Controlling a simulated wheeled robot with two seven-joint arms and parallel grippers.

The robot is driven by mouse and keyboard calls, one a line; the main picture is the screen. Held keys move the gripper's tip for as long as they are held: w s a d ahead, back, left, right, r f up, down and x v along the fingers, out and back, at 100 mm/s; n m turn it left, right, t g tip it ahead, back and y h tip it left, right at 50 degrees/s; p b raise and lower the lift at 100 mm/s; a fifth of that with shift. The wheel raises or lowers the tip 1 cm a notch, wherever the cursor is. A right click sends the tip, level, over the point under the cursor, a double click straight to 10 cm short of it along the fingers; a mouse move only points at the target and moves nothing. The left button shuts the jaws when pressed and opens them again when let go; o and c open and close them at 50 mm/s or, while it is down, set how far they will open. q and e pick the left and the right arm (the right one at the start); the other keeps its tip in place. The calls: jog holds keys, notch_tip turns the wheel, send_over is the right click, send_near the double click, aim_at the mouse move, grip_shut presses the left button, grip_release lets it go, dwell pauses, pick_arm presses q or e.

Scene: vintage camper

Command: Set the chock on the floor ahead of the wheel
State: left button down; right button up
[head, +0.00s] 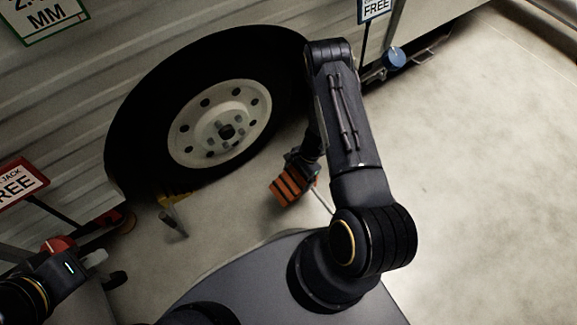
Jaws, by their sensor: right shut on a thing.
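The wheel (180,85) is a black tyre with a white, holed rim on the side of the camper. The orange ribbed chock (287,188) is in my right gripper (303,168), below and to the right of the tyre. My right gripper is shut on it, partly hidden behind my forearm. Whether the chock touches the floor (470,190) cannot be told. My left gripper (88,264) is at the lower left, far from the chock, and its jaw opening is unclear.
A yellow piece (178,197) lies by the tyre's lower edge, with a small grey object (173,223) beside it. A red-bordered sign (20,184) stands at left and a blue-bordered sign (376,8) at top. A blue cap (394,58) is by the camper. The floor at right is clear.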

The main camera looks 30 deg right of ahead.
jog(key=shift+s+r, duration=0.2)
jog(key=shift+s, duration=0.15)
jog(key=shift+w+a, duration=0.1)
jog(key=shift+w+a+r, duration=0.15)
jog(key=shift+w+r, duration=0.05)
jog(key=shift+r, duration=0.1)
jog(key=w+a+r+n+g+h, duration=0.1)
jog(key=w+a+r+n, duration=0.2)
jog(key=r, duration=0.4)
jog(key=w+a+r+n+g+h, duration=0.1)
jog(key=w+a+r+n, duration=0.1)
jog(key=r+n, duration=0.45)
jog(key=w+a+r+n+g, duration=0.2)
jog(key=a+r, duration=0.1)
jog(key=r, duration=0.6)
notch_tip(320, 180, up, 39)
jog(key=s+d+n+h+p, duration=0.1)
jog(key=n+p, duration=0.4)
jog(key=p, duration=3)
jog(key=shift+s+d+f+h, duration=0.15)
jog(key=shift+s+f+h, duration=0.05)
jog(key=shift+s+h, duration=0.55)
